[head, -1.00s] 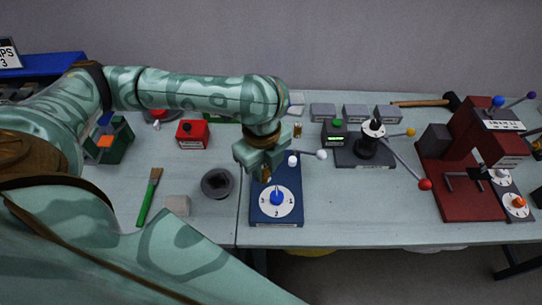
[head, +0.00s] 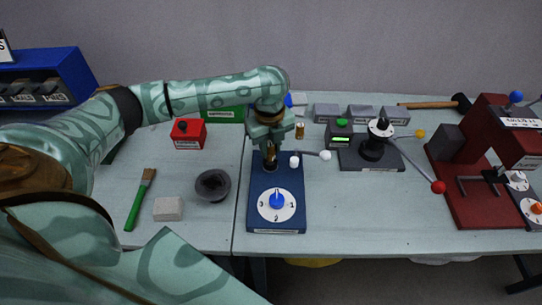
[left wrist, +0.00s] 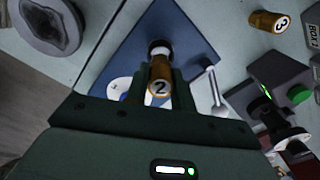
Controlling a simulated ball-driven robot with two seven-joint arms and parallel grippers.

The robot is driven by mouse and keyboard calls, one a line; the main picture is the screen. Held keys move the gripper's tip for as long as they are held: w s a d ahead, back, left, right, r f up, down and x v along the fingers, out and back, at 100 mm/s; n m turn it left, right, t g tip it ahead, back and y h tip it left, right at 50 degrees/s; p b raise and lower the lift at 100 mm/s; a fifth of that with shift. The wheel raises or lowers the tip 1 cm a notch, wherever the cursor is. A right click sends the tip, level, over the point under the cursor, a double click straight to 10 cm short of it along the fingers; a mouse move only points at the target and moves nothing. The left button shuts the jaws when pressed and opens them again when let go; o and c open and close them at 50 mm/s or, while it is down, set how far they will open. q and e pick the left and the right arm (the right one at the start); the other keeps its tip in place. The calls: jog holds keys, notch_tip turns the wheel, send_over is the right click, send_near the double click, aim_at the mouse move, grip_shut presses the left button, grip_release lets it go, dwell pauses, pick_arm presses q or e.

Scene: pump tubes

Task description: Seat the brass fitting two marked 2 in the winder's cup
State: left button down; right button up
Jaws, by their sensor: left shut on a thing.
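My left gripper (head: 270,150) is shut on the brass fitting marked 2 (left wrist: 159,86), and its number faces the wrist camera. In the head view, the fitting (head: 271,158) hangs upright over the back part of a blue base (head: 290,180). That base carries a white dial with a blue knob (head: 276,199) and a white-knobbed lever (head: 325,155). In the left wrist view, a dark, white-banded part (left wrist: 159,48) shows just beyond the fitting. Whether the fitting touches anything is unclear, and I cannot make out the cup. My right gripper is not in view.
Another brass fitting, marked 3 (left wrist: 268,21), stands behind the blue base. A grey stand with a black post (head: 373,148) and long levers is to the right, then a red press (head: 455,190). A dark round dish (head: 213,186) lies left.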

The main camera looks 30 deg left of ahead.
aim_at(270, 155)
pick_arm(q)
notch_tip(270, 155, down, 4)
jog(key=shift+w+r+b, duration=0.1)
jog(key=shift+r+b, duration=0.1)
jog(key=shift+b, duration=0.5)
jog(key=shift+r, duration=0.1)
